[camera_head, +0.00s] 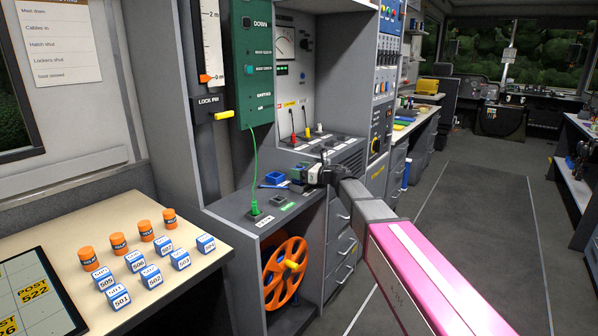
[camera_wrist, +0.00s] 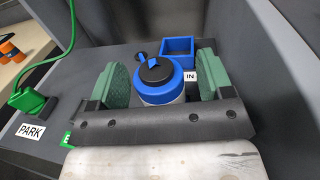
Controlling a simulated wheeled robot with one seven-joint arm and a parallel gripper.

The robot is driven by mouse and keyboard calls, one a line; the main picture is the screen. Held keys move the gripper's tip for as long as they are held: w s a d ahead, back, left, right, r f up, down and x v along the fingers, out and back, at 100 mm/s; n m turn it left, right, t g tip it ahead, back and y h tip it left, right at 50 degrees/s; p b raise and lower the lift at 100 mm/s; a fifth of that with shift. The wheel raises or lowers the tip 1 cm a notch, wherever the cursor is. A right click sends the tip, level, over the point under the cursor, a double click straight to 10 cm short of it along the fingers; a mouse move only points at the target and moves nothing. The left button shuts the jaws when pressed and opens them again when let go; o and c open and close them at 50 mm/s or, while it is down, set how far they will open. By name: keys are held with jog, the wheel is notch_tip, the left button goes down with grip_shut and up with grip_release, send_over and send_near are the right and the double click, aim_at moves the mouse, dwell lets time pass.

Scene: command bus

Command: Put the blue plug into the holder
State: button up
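The blue plug (camera_wrist: 160,92), a round blue body with a black top and a pale lower part, stands between my gripper's (camera_wrist: 162,80) two green finger pads in the wrist view. The pads are apart, with a visible gap on the plug's right side, so the gripper looks open around it. A small blue piece shows just behind the black top. A square, open blue holder (camera_wrist: 178,50) is just behind the plug, beside an "IN" label, and looks empty. In the head view the holder (camera_head: 274,178) is left of my gripper (camera_head: 310,175); the plug is not clearly made out there.
A green plug (camera_wrist: 27,99) with a green cable sits left, by the "PARK" label; it shows in the head view (camera_head: 254,209) too. A grey wall (camera_wrist: 270,60) rises close on the right in the wrist view. An orange reel (camera_head: 286,270) is below the counter.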

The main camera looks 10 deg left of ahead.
jog(key=shift+d, duration=0.1)
jog(key=v, duration=1)
jog(key=shift+d, duration=0.25)
jog(key=shift+s, duration=0.2)
